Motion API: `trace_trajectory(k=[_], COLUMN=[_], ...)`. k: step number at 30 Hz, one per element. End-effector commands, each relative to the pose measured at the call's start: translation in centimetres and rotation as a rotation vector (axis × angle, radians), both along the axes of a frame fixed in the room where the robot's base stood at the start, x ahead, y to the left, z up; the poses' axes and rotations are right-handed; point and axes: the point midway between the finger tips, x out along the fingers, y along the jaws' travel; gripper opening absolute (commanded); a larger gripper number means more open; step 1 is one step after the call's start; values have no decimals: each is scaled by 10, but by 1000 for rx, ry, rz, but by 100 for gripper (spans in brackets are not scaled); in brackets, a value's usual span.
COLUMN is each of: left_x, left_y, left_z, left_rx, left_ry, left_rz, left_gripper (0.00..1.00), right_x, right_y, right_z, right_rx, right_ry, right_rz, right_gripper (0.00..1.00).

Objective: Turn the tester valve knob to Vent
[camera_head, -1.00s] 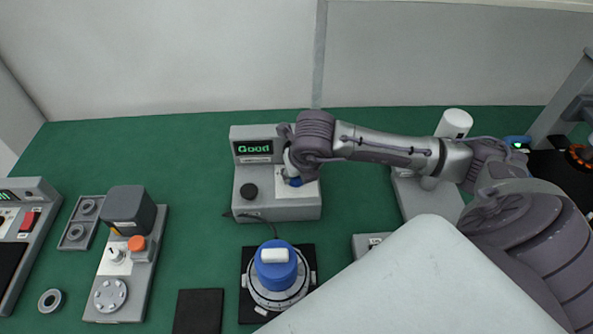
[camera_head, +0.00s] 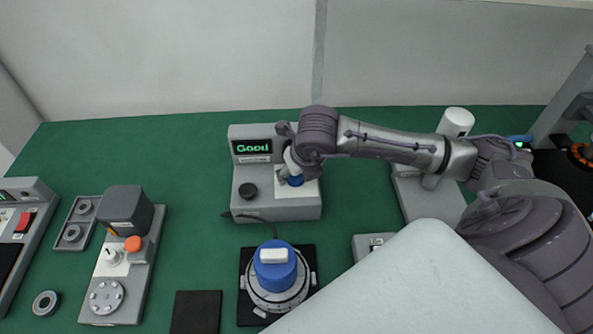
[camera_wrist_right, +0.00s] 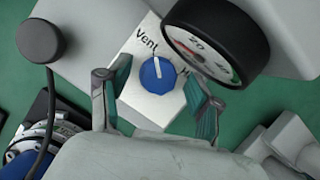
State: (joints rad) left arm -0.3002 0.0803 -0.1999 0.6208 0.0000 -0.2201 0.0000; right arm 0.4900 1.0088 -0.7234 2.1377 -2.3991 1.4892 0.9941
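The tester (camera_head: 276,206) is a grey box with a screen reading "Good". Its blue valve knob (camera_head: 296,181) is partly hidden by my right gripper (camera_head: 290,172) in the head view. In the right wrist view the round blue knob (camera_wrist_right: 157,77) sits on a white plate (camera_wrist_right: 138,97) marked "Vent", with a second label mostly hidden. The knob's white pointer line aims up and slightly left, near the end of "Vent". My right gripper (camera_wrist_right: 157,82) is open, its green-padded fingers on either side of the knob with visible gaps. My left gripper is not in view.
A round gauge (camera_wrist_right: 220,45) stands close beside the right finger in the wrist view. A black knob (camera_head: 248,190) with a cable is on the tester's left. A blue-topped hub fixture (camera_head: 275,280) stands in front. Green table shows left of the tester.

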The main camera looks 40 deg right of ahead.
Motion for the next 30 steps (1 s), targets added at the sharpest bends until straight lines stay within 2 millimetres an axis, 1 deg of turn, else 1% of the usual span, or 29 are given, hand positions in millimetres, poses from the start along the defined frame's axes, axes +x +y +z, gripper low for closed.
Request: trace_trajectory(k=[5, 8, 11, 18, 21, 25, 30], left_x=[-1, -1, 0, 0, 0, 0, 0], left_y=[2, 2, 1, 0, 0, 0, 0], left_z=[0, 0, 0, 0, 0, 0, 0], left_rx=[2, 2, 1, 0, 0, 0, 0], left_ry=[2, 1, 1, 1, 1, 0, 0], left_rz=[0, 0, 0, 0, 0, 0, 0], left_gripper=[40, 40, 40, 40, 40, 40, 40], right_x=[-1, -3, -8, -28, -35, -41, -45], right_y=[0, 1, 2, 4, 5, 6, 6], right_z=[1, 7, 22, 70, 87, 102, 110], right_rx=[0, 2, 1, -1, 0, 0, -1], right_ry=[1, -1, -4, -5, -4, -3, -1], right_rz=[0, 1, 1, 1, 1, 0, 0], right_gripper=[64, 64, 64, 64, 64, 64, 64])
